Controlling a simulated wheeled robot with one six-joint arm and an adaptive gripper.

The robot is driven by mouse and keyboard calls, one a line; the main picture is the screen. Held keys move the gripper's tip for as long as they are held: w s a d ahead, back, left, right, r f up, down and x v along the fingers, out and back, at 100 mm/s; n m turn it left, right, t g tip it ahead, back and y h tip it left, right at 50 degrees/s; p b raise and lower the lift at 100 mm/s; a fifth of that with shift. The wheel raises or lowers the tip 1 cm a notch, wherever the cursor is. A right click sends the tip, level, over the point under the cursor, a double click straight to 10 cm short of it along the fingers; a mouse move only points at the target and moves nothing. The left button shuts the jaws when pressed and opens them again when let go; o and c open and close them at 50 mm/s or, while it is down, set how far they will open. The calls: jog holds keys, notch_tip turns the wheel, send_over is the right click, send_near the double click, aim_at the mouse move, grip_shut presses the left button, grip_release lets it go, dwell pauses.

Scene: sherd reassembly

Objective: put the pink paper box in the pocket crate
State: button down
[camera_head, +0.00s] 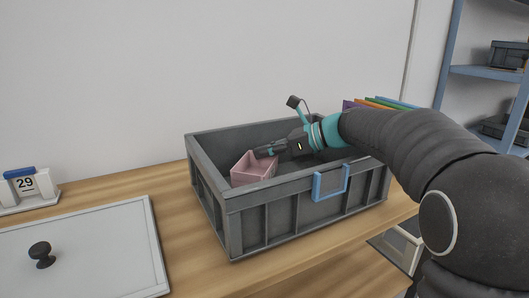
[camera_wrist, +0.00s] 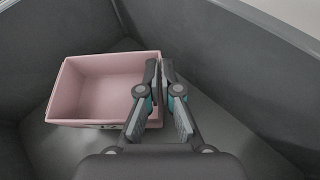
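The pink paper box (camera_head: 254,167) is an open-topped box inside the grey pocket crate (camera_head: 302,204), near its left end. The crate has a blue U-shaped frame on its front wall. My gripper (camera_head: 264,151) reaches down into the crate from the right. In the wrist view, my gripper (camera_wrist: 160,72) has its fingertips close together with the right wall of the pink box (camera_wrist: 100,88) between them. One finger is inside the box and one outside. The front crate wall hides the box's base in the head view, and I cannot tell if it touches the crate floor.
The crate stands on a wooden table (camera_head: 185,245). A white board (camera_head: 85,250) with a black knob (camera_head: 41,252) lies to the left, beside a calendar block (camera_head: 26,186) showing 29. Colored folders (camera_head: 378,103) stand behind the crate. A blue shelf (camera_head: 480,73) is at right.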

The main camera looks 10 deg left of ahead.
jog(key=shift+f, duration=0.6)
jog(key=c, duration=1.3)
grip_release()
jog(key=shift+f, duration=0.1)
jog(key=shift+r, duration=0.35)
jog(key=v, duration=1.2)
jog(key=shift+r+p, duration=0.4)
